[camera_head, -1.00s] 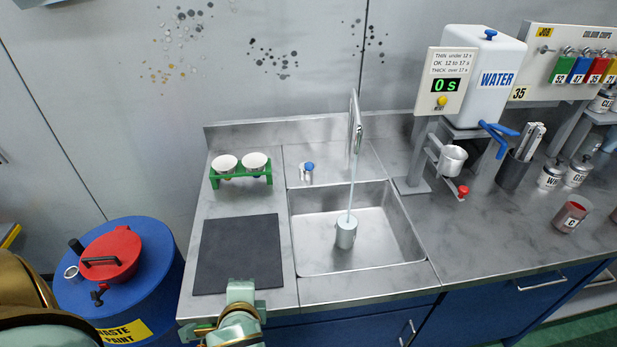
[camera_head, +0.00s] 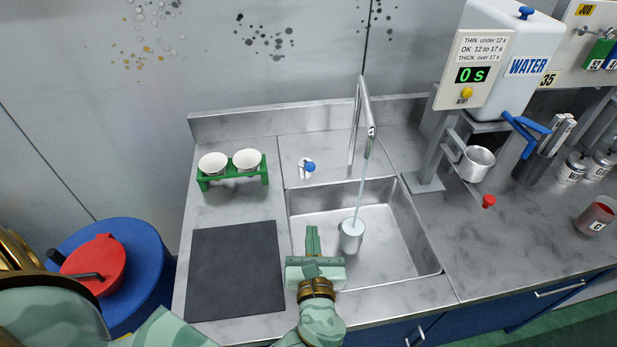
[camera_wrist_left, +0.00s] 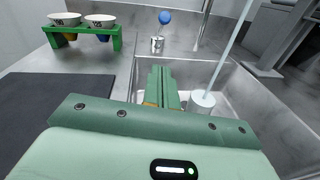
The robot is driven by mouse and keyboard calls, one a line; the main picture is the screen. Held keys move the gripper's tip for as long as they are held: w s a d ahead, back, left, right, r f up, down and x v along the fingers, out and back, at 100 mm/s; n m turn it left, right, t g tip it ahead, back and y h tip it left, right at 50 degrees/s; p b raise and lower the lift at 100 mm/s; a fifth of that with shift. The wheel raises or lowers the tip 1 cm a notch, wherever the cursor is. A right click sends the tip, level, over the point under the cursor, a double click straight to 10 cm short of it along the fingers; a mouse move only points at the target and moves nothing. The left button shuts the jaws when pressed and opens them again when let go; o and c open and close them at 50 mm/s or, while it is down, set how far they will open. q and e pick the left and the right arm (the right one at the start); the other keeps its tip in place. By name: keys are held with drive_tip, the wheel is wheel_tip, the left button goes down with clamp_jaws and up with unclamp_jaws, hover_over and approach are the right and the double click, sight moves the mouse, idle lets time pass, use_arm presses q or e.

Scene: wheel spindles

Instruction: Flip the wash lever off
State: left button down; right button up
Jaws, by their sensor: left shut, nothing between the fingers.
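The wash lever is a small metal post with a blue ball knob (camera_head: 309,167) on the counter behind the sink, left of the tap. It also shows in the left wrist view (camera_wrist_left: 165,18), beyond my fingers. My left gripper (camera_head: 312,232) is shut and empty over the left part of the sink. It is in front of the lever and apart from it, just left of the cup. My right gripper is not in view.
A green rack (camera_head: 233,172) with two white cups stands left of the lever. A dark mat (camera_head: 235,270) lies left of the sink (camera_head: 425,262). A viscosity stand with a water tank (camera_head: 515,62) is at right. A blue waste drum (camera_head: 140,265) is at left.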

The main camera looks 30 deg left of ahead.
use_arm(q)
approach(307, 164)
drive_tip(key=w+a+f, duration=0.2)
drive_tip(key=w+f, duration=0.2)
drive_tip(key=shift+w+a+r, duration=0.3)
drive_tip(key=shift+w+r, duration=0.25)
drive_tip(key=shift+r, duration=0.05)
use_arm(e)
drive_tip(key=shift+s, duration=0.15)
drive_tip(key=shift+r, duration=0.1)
